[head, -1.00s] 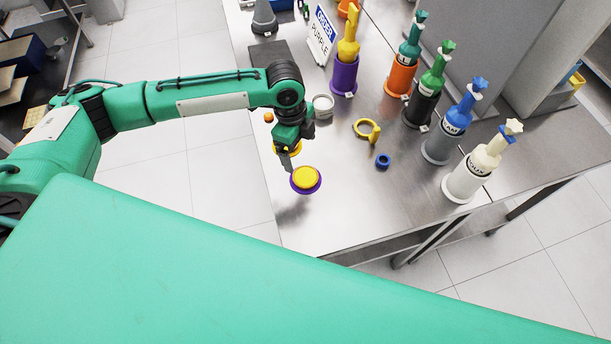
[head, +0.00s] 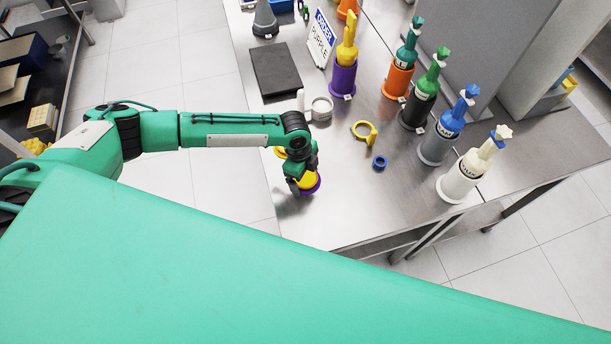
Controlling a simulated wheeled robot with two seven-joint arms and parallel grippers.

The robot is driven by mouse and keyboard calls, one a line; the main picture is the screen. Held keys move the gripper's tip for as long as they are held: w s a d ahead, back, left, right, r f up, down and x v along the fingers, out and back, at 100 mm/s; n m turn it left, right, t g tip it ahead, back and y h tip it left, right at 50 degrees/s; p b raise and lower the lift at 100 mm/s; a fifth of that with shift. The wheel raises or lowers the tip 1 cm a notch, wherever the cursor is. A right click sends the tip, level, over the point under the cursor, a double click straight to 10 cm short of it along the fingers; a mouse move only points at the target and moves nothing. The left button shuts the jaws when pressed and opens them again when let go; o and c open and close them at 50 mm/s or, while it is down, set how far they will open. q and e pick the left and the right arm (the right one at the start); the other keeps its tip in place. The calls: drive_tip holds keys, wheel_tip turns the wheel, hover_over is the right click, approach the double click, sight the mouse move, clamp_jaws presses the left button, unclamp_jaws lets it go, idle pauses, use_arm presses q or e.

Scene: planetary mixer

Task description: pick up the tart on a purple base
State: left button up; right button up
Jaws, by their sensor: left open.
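The tart on a purple base (head: 312,184) has a yellow top and a purple rim. It stands near the left front edge of the steel table, partly hidden by my gripper. My left gripper (head: 298,186) is open and points down at the tart's left side, with its fingers over or beside it. I cannot tell whether they touch it. A second yellow round item (head: 280,152) shows partly behind the gripper. My right gripper is not in view.
Several bottles stand in holders at the right, among them a purple one (head: 343,77) and a white one (head: 463,178). A yellow ring (head: 365,132), a blue ring (head: 379,163) and a white cup (head: 321,108) lie nearby.

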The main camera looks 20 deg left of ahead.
use_arm(q)
drive_tip(key=c, duration=1.1)
drive_tip(key=shift+o, duration=0.2)
